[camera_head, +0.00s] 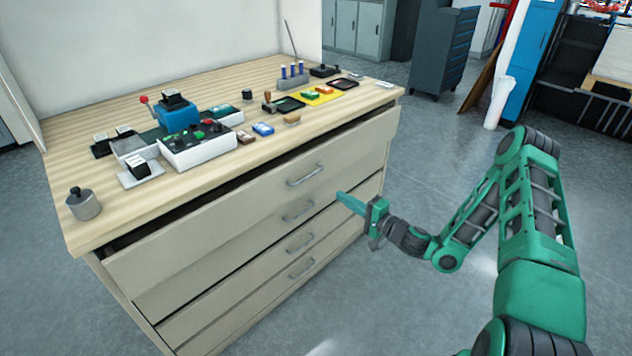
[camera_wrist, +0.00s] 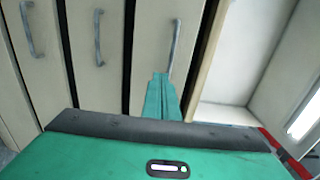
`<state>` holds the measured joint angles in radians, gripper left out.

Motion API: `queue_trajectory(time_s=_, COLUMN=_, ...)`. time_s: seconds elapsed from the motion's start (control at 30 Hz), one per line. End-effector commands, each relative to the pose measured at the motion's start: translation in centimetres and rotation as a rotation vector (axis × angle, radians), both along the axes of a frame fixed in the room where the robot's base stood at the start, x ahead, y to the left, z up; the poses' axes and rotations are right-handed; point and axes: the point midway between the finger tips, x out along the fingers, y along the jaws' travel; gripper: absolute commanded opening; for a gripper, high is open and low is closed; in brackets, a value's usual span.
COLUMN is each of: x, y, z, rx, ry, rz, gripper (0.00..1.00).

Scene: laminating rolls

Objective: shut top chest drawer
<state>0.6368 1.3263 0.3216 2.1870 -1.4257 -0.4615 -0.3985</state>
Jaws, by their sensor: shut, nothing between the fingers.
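The top chest drawer (camera_head: 240,208) is partly open. Its front stands out a little from under the wooden worktop, with a dark gap above it. Its bar handle (camera_head: 304,177) sits at the middle of the front; in the wrist view this handle (camera_wrist: 175,48) lies just beyond my fingertips. My gripper (camera_head: 341,197) is shut and empty, in front of the chest to the right of the handles, pointing toward the drawer front. In the wrist view the gripper (camera_wrist: 159,78) has its fingers together near one end of the handle. Whether the fingertips touch the front cannot be told.
The lower drawers (camera_head: 232,255) look nearly flush. The worktop (camera_head: 240,85) carries a blue press (camera_head: 178,116), a control box (camera_head: 198,148), stamps and a metal weight (camera_head: 83,204) near its front left corner. Open grey floor (camera_head: 410,160) lies to the right. A dark cabinet (camera_head: 443,50) stands behind.

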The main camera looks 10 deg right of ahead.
Motion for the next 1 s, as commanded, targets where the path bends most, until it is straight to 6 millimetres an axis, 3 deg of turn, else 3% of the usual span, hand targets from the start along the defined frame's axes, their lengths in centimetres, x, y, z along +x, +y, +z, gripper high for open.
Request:
queue_trajectory(time_s=0.27, x=2.4, y=1.7, z=0.0, rx=0.006, ry=-0.003, rz=-0.005, gripper=0.0)
queue_trajectory(time_s=0.7, x=8.9, y=6.4, z=0.0, rx=0.003, ry=-0.004, rz=-0.004, gripper=0.0)
queue_trajectory(time_s=1.0, x=11.2, y=8.0, z=0.0, rx=0.004, ry=-0.001, rz=-0.006, gripper=0.0)
